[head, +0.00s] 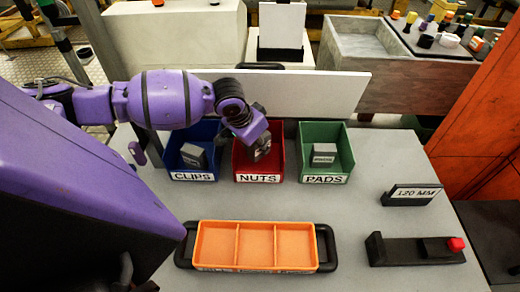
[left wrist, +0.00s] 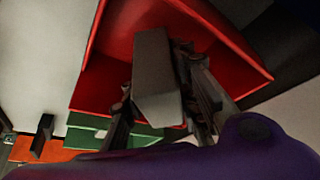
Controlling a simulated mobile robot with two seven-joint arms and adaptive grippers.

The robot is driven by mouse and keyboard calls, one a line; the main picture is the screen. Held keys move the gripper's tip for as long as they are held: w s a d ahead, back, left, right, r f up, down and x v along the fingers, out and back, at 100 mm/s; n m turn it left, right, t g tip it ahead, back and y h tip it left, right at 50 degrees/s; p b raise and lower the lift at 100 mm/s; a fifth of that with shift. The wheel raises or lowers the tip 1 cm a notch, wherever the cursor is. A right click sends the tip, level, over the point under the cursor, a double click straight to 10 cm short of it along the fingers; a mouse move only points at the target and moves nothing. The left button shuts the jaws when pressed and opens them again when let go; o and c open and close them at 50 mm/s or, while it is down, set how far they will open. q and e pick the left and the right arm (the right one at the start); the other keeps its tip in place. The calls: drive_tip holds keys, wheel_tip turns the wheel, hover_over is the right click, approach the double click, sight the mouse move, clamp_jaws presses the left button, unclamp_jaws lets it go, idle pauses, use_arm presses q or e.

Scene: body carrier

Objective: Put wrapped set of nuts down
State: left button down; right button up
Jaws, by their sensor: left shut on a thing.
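My left gripper (head: 260,148) reaches down into the red NUTS bin (head: 258,170) on the grey table. In the left wrist view the gripper (left wrist: 165,95) is shut on a grey block-shaped pack, the wrapped set of nuts (left wrist: 155,75). The red bin (left wrist: 110,65) surrounds the pack in that view. In the head view the gripper largely hides the pack, and I cannot tell whether it touches the bin floor. My right gripper is not in view.
The blue CLIPS bin (head: 177,160) and green PADS bin (head: 336,160) stand either side, each with a grey pack. In front lies an empty orange three-part tray (head: 256,226). A 120 MM block (head: 412,195) and a black fixture with a red knob (head: 415,250) are at right.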

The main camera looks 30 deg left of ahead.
sight(259, 150)
use_arm(q)
drive_tip(key=shift+w+a+f, duration=0.25)
drive_tip(key=shift+w+f, duration=0.2)
drive_tip(key=shift+f, duration=1.45)
